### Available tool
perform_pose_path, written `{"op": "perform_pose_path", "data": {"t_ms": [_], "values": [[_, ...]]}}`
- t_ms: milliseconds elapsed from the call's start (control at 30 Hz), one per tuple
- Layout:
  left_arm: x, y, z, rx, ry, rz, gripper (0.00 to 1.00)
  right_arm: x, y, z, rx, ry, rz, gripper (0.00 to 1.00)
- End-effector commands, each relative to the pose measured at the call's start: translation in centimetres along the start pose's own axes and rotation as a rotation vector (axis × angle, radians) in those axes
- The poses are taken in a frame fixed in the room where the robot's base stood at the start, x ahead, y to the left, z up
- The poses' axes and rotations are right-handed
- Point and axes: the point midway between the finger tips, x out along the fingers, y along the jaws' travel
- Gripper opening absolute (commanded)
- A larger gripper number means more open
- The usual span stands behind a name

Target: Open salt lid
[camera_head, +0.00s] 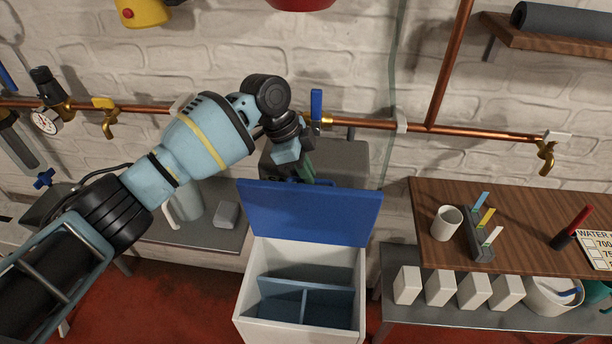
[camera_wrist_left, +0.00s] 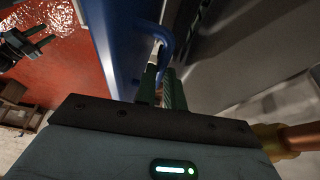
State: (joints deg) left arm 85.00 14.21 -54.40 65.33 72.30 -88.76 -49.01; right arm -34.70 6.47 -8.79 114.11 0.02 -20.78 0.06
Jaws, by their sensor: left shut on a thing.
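The white salt box (camera_head: 300,324) stands low at the centre of the head view. Its blue lid (camera_head: 308,212) is raised and stands up at the back edge, so the inside with its blue-grey dividers (camera_head: 304,300) shows. My left gripper (camera_head: 306,171) is behind the top edge of the lid. In the left wrist view its green fingers (camera_wrist_left: 164,88) are shut on the blue lid handle (camera_wrist_left: 164,45), beside the lid panel (camera_wrist_left: 108,45). The handle is mostly hidden in the head view.
A grey block (camera_head: 345,158) is close behind the lid, below a copper pipe (camera_head: 365,124) with a blue-handled valve (camera_head: 316,105). A wooden table (camera_head: 520,215) with a white cup (camera_head: 446,223) stands to the right. Red floor (camera_head: 185,290) is clear to the left.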

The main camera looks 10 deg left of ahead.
Motion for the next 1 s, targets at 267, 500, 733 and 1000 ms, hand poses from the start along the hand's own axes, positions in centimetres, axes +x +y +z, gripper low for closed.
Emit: {"op": "perform_pose_path", "data": {"t_ms": [267,500,733,1000], "values": [[-0.1,0.0,0.0,0.000,-0.001,-0.002,0.20,0.1,0.1,-0.9,-0.002,0.019,0.001,0.36],[0.0,0.0,0.0,0.000,0.000,-0.001,0.32,0.2,0.1,-1.1,-0.002,0.020,0.001,0.36],[-1.2,0.0,0.0,0.000,0.001,-0.003,0.32,0.2,0.1,-0.8,-0.001,0.015,0.001,0.36],[-5.4,0.0,-0.1,0.001,0.001,-0.004,0.32,-0.1,-0.1,-0.2,0.002,0.004,0.000,0.36]]}}
